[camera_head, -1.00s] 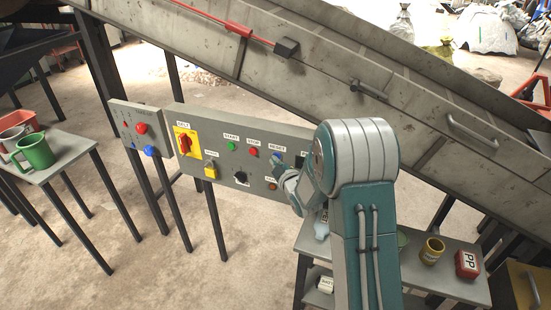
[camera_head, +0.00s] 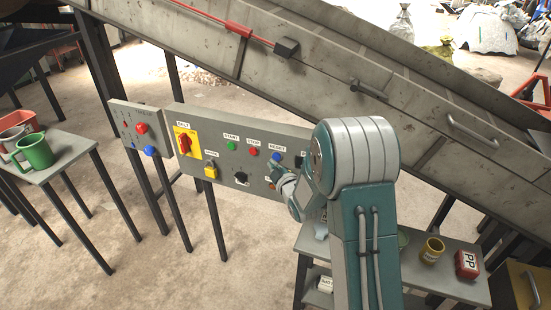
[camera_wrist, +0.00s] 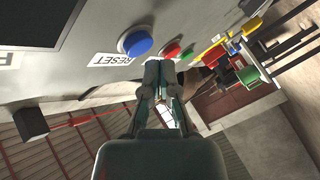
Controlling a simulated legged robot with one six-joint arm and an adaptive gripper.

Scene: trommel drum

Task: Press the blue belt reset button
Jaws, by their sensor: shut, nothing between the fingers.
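The blue button (camera_head: 276,157) sits on the grey control panel (camera_head: 222,177), just under a RESET label. In the wrist view the blue button (camera_wrist: 136,42) is a round domed cap in a light ring, above and slightly left of my fingertips. My gripper (camera_wrist: 163,66) is shut and empty, its tips close to the panel. They look apart from the button, though I cannot tell the exact gap. In the head view my gripper (camera_head: 279,174) is just below the button, partly hidden by my arm.
A red button (camera_head: 253,152) and green button (camera_head: 231,146) sit left of the blue one. A smaller panel (camera_head: 127,122) holds another blue button (camera_head: 150,151). A sloping conveyor (camera_head: 330,70) runs above; a shelf (camera_head: 449,279) stands below right.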

